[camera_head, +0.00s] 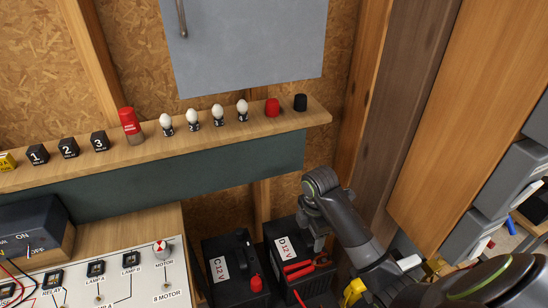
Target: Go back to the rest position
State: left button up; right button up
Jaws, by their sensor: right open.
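My right arm comes in from the lower right. My right gripper (318,241) hangs with its fingers pointing down and is open, with nothing seen between the fingers. In the picture it is over the top of the black battery marked D 12 V (283,249), near the red clamp (306,267); I cannot tell the height between them. The black battery marked C 12 V (218,268) stands to the left. My left gripper is not in view.
A wooden shelf (150,157) holds numbered black relays (69,147), a red-capped bottle (130,124), several white bulbs (218,113) and red and black caps. A white circuit panel (130,285) lies lower left. A wooden post (400,100) and grey bins (510,180) stand right.

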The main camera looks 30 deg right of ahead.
jog(key=shift+f, duration=0.1)
jog(key=s+a+m+t+h, duration=0.15)
jog(key=s+m+t, duration=0.25)
jog(key=s+m, duration=1.55)
notch_tip(320, 180, down, 26)
jog(key=s+d+n+g+b, duration=0.1)
jog(key=s+d+n+g, duration=0.1)
jog(key=s, duration=0.1)
jog(key=s+a+f+b, duration=0.1)
jog(key=s+f, duration=1.3)
jog(key=f, duration=0.2)
jog(key=shift+s+a+f+g, duration=0.25)
jog(key=shift+s+f+g, duration=0.05)
jog(key=shift+s+g, duration=0.1)
